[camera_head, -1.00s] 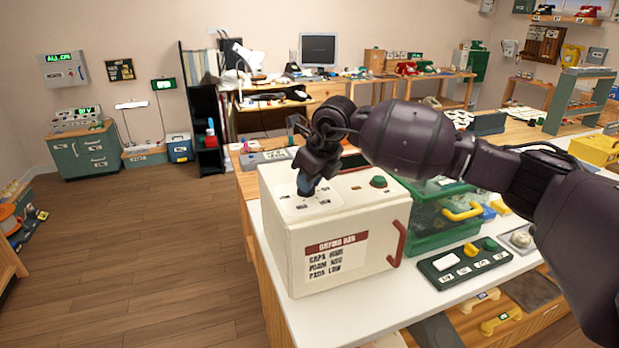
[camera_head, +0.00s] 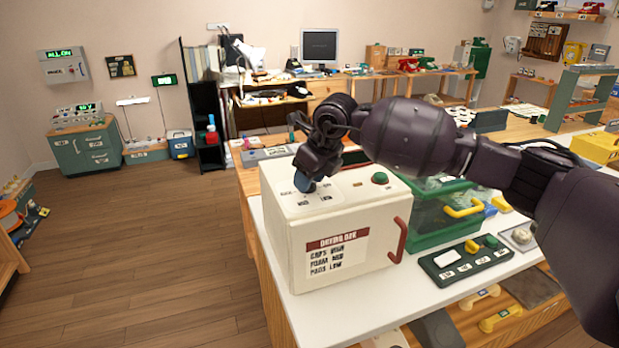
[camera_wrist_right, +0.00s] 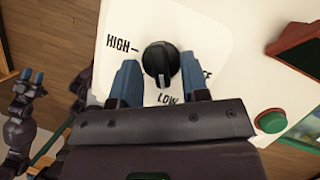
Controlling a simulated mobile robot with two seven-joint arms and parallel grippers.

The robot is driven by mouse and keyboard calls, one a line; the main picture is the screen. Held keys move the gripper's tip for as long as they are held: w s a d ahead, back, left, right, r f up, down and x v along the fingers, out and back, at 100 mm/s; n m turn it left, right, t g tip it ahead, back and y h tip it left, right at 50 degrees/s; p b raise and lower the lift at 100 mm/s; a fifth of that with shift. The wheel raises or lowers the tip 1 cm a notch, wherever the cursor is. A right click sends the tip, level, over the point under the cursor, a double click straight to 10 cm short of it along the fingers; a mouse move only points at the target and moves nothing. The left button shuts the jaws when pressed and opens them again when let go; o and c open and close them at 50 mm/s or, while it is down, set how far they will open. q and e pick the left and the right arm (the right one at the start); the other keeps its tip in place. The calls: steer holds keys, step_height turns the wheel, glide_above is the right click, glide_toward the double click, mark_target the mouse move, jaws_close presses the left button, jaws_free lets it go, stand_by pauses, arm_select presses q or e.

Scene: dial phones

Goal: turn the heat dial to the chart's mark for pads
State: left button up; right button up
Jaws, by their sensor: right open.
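A cream box (camera_head: 350,210) stands on the white counter. Its front chart (camera_head: 337,255) reads caps high, foam med, pads low. The black heat dial (camera_wrist_right: 160,64) is on the box's top, with HIGH at its left, LOW below it and a partly hidden OFF at the right in the right wrist view. The dial's ridge runs roughly up and down in that view, its lower end towards LOW. My right gripper (camera_head: 305,184) is open, with its blue fingers (camera_wrist_right: 160,80) on either side of the dial. My left gripper (camera_wrist_right: 32,77) shows small at the wrist view's left edge.
A green button (camera_head: 379,179) is on the box's top and a red handle (camera_head: 399,240) on its side. A green container (camera_head: 436,226) and a dark switch panel (camera_head: 464,262) stand to the right. Wooden floor (camera_head: 150,240) is open at the left.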

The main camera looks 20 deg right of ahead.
steer(key=v, duration=1)
steer(key=shift+r+p, duration=0.3)
steer(key=shift+p, duration=0.05)
steer(key=shift+s+d, duration=0.1)
